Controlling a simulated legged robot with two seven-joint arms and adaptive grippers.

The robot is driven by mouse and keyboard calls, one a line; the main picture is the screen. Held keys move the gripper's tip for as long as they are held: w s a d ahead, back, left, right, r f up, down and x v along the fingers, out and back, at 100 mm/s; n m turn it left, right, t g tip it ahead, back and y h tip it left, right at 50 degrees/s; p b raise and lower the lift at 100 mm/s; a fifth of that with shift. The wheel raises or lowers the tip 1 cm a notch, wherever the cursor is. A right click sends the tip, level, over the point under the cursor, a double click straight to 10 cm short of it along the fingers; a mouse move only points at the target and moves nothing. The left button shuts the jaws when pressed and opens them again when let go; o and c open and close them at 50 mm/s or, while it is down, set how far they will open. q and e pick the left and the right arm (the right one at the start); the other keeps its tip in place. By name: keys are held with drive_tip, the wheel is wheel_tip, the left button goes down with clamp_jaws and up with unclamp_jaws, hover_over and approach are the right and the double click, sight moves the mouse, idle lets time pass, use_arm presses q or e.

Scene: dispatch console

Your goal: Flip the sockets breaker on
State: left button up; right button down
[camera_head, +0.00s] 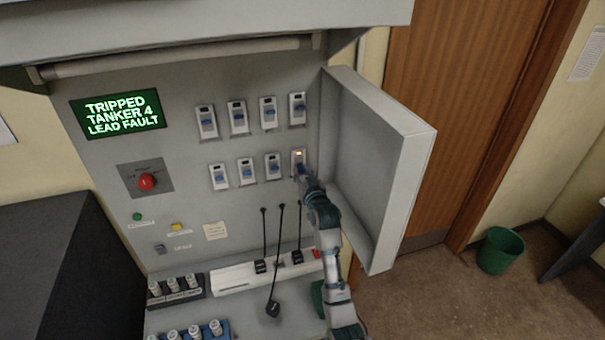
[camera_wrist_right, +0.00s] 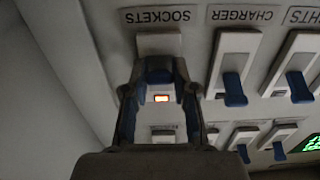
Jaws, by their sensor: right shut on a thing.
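The sockets breaker (camera_head: 298,157) is the rightmost in the lower row on the grey panel, with a small orange light lit on its face. In the right wrist view the sockets breaker (camera_wrist_right: 159,43) appears upside down under its SOCKETS label, with the orange light between my fingers. My right gripper (camera_head: 303,177) is at this breaker, reaching up from below. In the wrist view my right gripper (camera_wrist_right: 160,74) is shut on its blue lever, which the fingertips partly hide. My left gripper is not in view.
The charger breaker (camera_wrist_right: 235,55) sits close beside it, with more breakers beyond. An open cabinet door (camera_head: 385,150) stands just right of my arm. Plugs with black cords (camera_head: 272,308) hang below. A display (camera_head: 119,114) reads "TRIPPED TANKER 4 LEAD FAULT".

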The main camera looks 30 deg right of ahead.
sight(300, 166)
drive_tip(key=shift+a+r+g, duration=0.1)
drive_tip(key=shift+r+g, duration=0.15)
drive_tip(key=shift+g, duration=0.55)
drive_tip(key=g, duration=0.1)
drive_tip(key=r+g+y, duration=0.1)
drive_tip(key=g, duration=0.1)
drive_tip(key=shift+s+r, duration=0.1)
drive_tip(key=shift+r, duration=0.05)
drive_tip(key=g, duration=0.1)
drive_tip(key=r+g, duration=0.1)
drive_tip(key=g, duration=0.1)
drive_tip(key=shift+y, duration=0.3)
drive_tip(key=shift+w+r+g+y, duration=0.15)
drive_tip(key=shift+g+y, duration=0.05)
drive_tip(key=shift+g, duration=0.6)
drive_tip(key=shift+w+r+g+y, duration=0.1)
drive_tip(key=shift+r+g+y, duration=0.1)
drive_tip(key=shift+g, duration=0.6)
drive_tip(key=shift+f, duration=0.1)
drive_tip(key=c, duration=1.1)
unclamp_jaws()
drive_tip(key=shift+o, duration=0.9)
drive_tip(key=shift+w, duration=0.15)
drive_tip(key=shift+w+d, duration=0.1)
drive_tip(key=shift+d, duration=0.1)
